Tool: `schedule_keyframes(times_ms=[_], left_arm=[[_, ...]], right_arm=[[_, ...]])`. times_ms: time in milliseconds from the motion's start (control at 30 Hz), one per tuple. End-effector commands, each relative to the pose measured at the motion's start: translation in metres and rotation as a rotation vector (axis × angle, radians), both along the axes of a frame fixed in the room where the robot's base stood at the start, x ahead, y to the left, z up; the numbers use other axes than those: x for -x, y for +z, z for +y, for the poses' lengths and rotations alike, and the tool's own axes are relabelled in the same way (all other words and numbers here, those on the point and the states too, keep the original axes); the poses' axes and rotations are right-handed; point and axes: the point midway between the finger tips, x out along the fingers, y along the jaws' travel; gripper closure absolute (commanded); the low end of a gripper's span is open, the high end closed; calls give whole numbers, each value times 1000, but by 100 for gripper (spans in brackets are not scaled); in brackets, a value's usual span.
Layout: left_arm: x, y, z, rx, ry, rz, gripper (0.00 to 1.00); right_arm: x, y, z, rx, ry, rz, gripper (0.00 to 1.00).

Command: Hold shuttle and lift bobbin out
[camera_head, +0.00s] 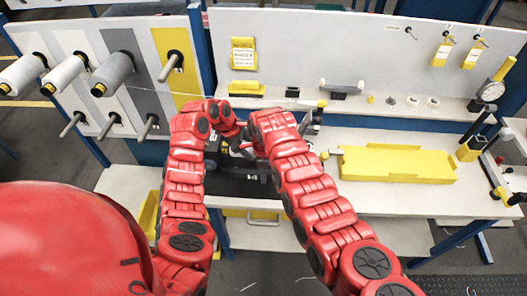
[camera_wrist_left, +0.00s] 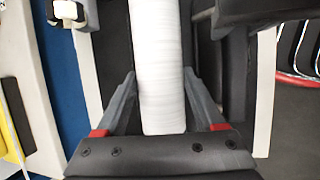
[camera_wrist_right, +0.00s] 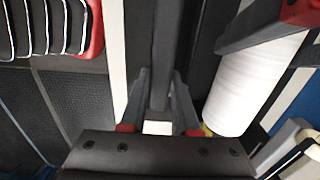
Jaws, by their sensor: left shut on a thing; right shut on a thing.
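The white bobbin (camera_wrist_left: 157,60) stands between the fingers of my left gripper (camera_wrist_left: 160,85) in the left wrist view, and the gripper is shut on it. The bobbin also shows at the right of the right wrist view (camera_wrist_right: 250,90), close beside my right gripper (camera_wrist_right: 160,85). My right gripper is shut on a narrow dark bar of the shuttle (camera_wrist_right: 166,45). In the head view both hands meet over the dark shuttle area at the bench's left end, and my arms hide most of it. I cannot tell whether the bobbin is clear of the shuttle.
A yellow tray (camera_head: 395,164) lies on the bench to the right. A shelf (camera_head: 380,108) with small parts runs behind. A panel (camera_head: 135,75) with several bobbins on pegs stands at the left. A dial gauge (camera_head: 490,91) stands far right. The bench front right is clear.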

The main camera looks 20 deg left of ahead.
Motion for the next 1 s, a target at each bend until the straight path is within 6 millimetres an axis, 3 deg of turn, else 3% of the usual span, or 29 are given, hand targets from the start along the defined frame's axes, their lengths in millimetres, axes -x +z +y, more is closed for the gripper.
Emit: schedule_keyframes(times_ms=[267,1000], left_arm=[[-2,8,0,0,1,-5,100],[-3,82,1,-1,1,-12,100]], right_arm=[[1,-4,-2,4,-1,4,100],[2,-5,-2,5,-1,5,100]])
